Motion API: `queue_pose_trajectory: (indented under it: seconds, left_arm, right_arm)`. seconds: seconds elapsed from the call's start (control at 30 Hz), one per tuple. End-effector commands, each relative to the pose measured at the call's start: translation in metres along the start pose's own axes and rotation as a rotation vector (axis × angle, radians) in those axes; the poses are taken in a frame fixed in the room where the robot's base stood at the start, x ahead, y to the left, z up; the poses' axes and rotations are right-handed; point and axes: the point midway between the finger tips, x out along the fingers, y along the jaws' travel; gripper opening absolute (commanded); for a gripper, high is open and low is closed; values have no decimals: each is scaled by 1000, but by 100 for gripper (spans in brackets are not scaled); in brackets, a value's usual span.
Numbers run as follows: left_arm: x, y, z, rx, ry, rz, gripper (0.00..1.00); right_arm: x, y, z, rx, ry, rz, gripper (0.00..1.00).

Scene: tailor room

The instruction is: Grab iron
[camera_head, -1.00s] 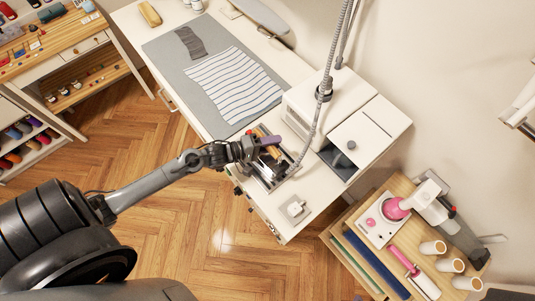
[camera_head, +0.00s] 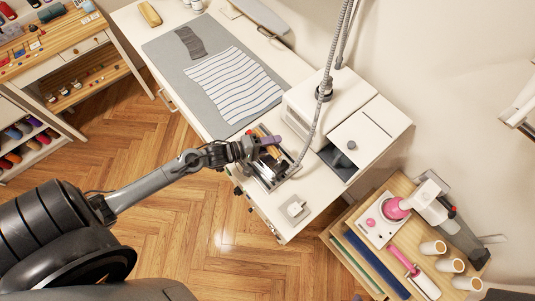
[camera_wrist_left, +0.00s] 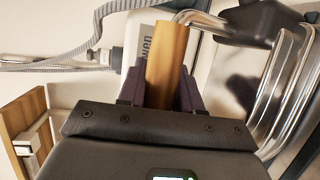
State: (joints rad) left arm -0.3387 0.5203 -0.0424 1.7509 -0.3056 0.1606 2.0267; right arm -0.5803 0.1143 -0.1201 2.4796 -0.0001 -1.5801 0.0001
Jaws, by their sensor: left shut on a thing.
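The iron shows its wooden handle (camera_wrist_left: 168,62) between the two dark fingers of my left gripper (camera_wrist_left: 160,92) in the left wrist view. The gripper is shut on this handle. Bent metal bars run from the handle's far end toward a dark body at the upper right. In the head view my left gripper (camera_head: 264,146) is over the iron (camera_head: 273,153) at the table's front part. The fingers cover much of the iron, and I cannot tell whether it is lifted off its rest. My right gripper is not in view.
The white table (camera_head: 325,190) carries a white box (camera_head: 310,103) with a grey hose (camera_head: 325,80) rising beside it. A small white object (camera_head: 295,208) lies in front. Striped cloth (camera_head: 236,84) lies on a grey mat. A wooden side table (camera_head: 405,185) holds cups at the lower right.

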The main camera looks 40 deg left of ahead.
Motion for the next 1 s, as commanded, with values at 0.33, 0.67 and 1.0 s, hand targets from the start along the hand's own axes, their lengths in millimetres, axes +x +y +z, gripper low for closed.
queue_pose_trajectory:
  seconds: [0.33, 0.67, 1.0]
  left_arm:
    - [1, 7, -1, 5, 0, 14, 0]
    - [-2, 22, 0, 5, 0, 15, 0]
    - [-5, 49, 4, 4, 0, 16, 0]
  right_arm:
    - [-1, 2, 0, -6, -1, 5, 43]
    - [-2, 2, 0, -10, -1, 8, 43]
    - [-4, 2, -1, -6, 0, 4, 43]
